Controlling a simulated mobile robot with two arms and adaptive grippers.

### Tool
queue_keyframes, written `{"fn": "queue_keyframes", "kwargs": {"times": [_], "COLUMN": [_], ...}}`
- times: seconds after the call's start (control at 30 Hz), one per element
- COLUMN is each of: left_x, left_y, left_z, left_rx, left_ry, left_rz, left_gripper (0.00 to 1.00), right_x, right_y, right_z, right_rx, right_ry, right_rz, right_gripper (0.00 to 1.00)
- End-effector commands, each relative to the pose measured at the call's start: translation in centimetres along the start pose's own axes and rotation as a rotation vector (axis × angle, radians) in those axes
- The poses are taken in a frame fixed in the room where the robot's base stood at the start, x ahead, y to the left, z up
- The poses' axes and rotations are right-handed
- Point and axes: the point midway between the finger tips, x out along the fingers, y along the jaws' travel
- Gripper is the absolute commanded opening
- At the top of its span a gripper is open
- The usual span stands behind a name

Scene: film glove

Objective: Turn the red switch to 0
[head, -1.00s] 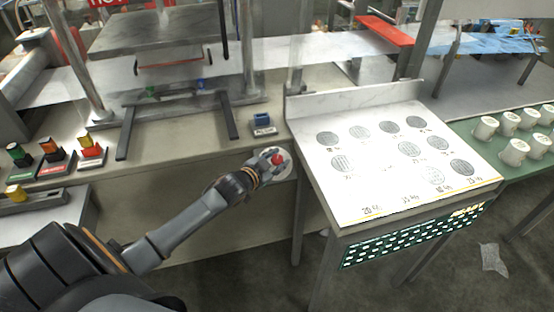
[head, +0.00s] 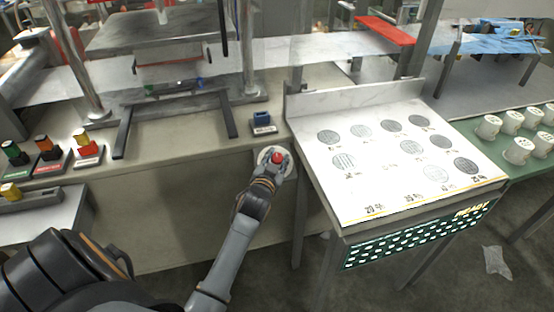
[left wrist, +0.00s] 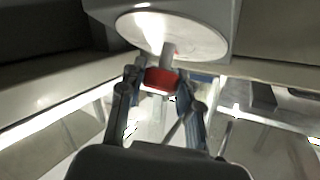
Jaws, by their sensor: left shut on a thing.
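The red switch (head: 278,157) sits on a round pale plate at the front face of the workbench, left of the white sloped panel. In the left wrist view the red switch (left wrist: 160,80) stands out from the round plate (left wrist: 200,38) on a short grey stem. My left gripper (head: 272,168) comes up to it from below, and its two fingers are closed around the red part. The fingers partly cover the switch, and I cannot read any marks on the plate. My right gripper is not in either view.
The white sloped panel (head: 400,180) with several grey discs stands right of the switch. Several white cups (head: 518,150) stand at the right. A press frame (head: 160,60) and coloured buttons (head: 82,141) are at the left.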

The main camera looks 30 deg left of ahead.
Motion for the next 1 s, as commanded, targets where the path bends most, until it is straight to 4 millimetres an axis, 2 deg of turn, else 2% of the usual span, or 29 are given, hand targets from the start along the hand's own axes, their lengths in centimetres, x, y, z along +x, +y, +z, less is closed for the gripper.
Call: {"fn": "queue_keyframes", "kwargs": {"times": [0.2, 0.23, 0.33, 0.73, 0.87, 1.0], "left_x": [0.0, 0.0, 0.0, -0.5, -2.4, -5.4], "left_y": [0.0, 0.0, 0.0, 0.0, 0.0, 0.0], "left_z": [0.0, 0.0, 0.0, 0.0, 0.1, 0.1], "left_rx": [-0.001, -0.002, -0.001, -0.001, -0.001, -0.002], "left_ry": [0.000, 0.001, 0.001, 0.001, -0.001, -0.001], "left_rz": [0.001, 0.001, 0.001, 0.001, 0.002, 0.002], "left_gripper": [0.02, 0.36, 0.56, 0.58, 0.58, 0.58], "right_x": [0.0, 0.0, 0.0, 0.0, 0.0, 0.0], "right_y": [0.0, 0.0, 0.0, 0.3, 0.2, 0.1], "right_z": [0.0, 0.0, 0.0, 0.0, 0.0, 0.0], "right_rx": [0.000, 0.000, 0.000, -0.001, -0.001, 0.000], "right_ry": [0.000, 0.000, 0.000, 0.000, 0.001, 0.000], "right_rz": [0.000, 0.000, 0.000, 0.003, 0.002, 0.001], "right_gripper": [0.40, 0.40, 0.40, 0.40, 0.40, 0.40]}}
